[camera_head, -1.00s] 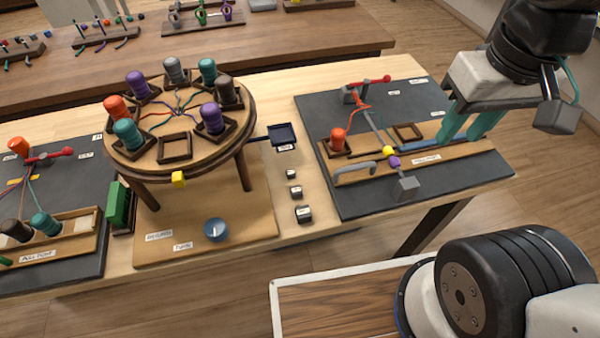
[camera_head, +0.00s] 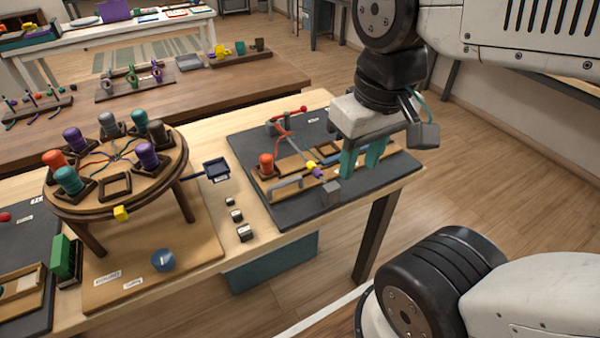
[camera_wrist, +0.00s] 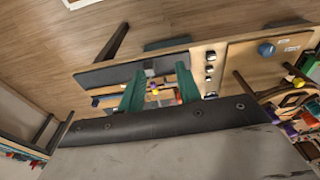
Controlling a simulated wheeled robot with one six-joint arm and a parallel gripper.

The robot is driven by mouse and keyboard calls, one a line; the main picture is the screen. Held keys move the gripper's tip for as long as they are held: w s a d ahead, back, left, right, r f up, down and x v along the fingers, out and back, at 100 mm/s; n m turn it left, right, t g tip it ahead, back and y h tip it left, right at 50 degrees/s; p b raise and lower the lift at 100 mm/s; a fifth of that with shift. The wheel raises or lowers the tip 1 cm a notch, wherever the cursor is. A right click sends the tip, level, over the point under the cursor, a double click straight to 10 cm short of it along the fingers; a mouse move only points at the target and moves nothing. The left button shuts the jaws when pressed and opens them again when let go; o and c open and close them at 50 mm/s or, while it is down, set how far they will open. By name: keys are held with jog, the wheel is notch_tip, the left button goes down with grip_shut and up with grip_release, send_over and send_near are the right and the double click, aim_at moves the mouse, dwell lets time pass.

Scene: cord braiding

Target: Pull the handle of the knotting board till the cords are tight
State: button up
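The knotting board is a dark grey slab (camera_head: 262,212) on the right end of the light wooden table. It carries an orange-red bobbin (camera_head: 266,164), thin cords running to a red-ended piece (camera_head: 290,115), a yellow bead (camera_head: 311,164) and a purple bead. A grey bar handle (camera_head: 287,184) stands at its front left, and a grey block (camera_head: 331,192) at its front edge. My gripper (camera_head: 359,170) has two teal fingers, apart with nothing seen between them, over the board's right part. In the wrist view, the open gripper (camera_wrist: 160,102) points at the board (camera_wrist: 108,75); exact height is unclear.
Left of the board stands a round wooden braiding stand (camera_head: 120,205) with coloured bobbins. A small dark tray (camera_head: 215,168) and several small dark blocks (camera_head: 237,215) lie between. A blue box (camera_head: 275,262) is under the table.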

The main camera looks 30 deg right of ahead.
jog(key=w+a+f+n+g, duration=0.15)
jog(key=w+f+n, duration=0.25)
jog(key=w+n, duration=0.8)
jog(key=w+a+f+n+g, duration=0.1)
jog(key=w+f+n+g, duration=0.1)
jog(key=w+f+n, duration=0.65)
jog(key=f+m, duration=0.1)
jog(key=f, duration=0.2)
jog(key=w+f, duration=0.1)
jog(key=f, duration=0.1)
jog(key=f+m, duration=0.1)
jog(key=f, duration=0.2)
jog(key=shift+w+a+f+m, duration=0.1)
jog(key=shift+w+f+m, duration=0.2)
jog(key=shift+w+m, duration=0.1)
jog(key=shift+c, duration=0.3)
